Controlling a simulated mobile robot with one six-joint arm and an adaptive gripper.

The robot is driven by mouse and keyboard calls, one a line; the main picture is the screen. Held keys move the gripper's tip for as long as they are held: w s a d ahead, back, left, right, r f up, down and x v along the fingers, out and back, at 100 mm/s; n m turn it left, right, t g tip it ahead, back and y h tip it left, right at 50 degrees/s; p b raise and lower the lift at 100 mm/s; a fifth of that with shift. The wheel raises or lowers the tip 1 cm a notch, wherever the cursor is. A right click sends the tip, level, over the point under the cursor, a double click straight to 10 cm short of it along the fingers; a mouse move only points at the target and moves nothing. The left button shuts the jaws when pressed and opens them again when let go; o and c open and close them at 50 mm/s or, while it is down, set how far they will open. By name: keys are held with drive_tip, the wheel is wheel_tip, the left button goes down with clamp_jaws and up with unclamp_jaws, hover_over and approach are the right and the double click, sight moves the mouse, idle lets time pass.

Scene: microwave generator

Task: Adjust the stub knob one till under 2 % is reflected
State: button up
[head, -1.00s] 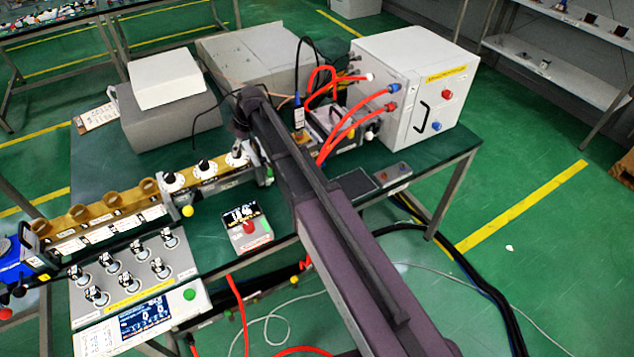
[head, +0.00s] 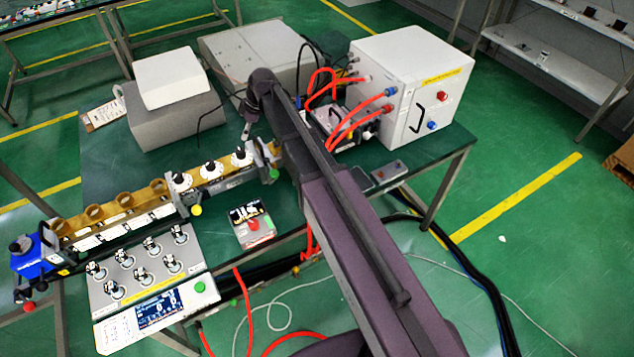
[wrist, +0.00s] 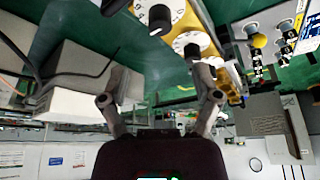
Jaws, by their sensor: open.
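Three black stub knobs on white dials stand in a row on the brass waveguide (head: 127,200): a left one (head: 181,179), a middle one (head: 210,166) and a right one (head: 238,153). I cannot tell which is knob one. In the wrist view, a near knob (wrist: 160,16) shows at the top and another (wrist: 191,50) lies beyond it. My gripper (wrist: 160,78) is open and empty, its fingers apart and not around a knob. In the head view my gripper (head: 246,131) is small and partly hidden by my arm, close to the right knob. The reflected-power reading is not legible.
A small box with a red button (head: 252,224) sits on the green table. A white cabinet (head: 408,90) with red hoses stands behind right. Grey boxes (head: 172,110) stand behind.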

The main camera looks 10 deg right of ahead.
drive_tip(key=s+d+f+m+h+b, duration=0.1)
drive_tip(key=s+d+f+m+b, duration=0.1)
drive_tip(key=s, duration=0.5)
drive_tip(key=s+d+f+m+h+b, duration=0.1)
drive_tip(key=s+d+f+m+b, duration=0.2)
drive_tip(key=s+d+m, duration=0.3)
drive_tip(key=s+d+f+m+g+h+b, duration=0.1)
drive_tip(key=s+d+f+m+b, duration=0.1)
drive_tip(key=s+d, duration=0.6)
drive_tip(key=shift+d+f+m+h+b, duration=0.4)
drive_tip(key=shift+f+m, duration=0.4)
drive_tip(key=shift+m, duration=0.4)
drive_tip(key=s+d+m, duration=0.2)
drive_tip(key=s, duration=0.1)
drive_tip(key=shift+s+d+h, duration=0.15)
drive_tip(key=shift+s+h, duration=0.1)
drive_tip(key=shift+h, duration=0.05)
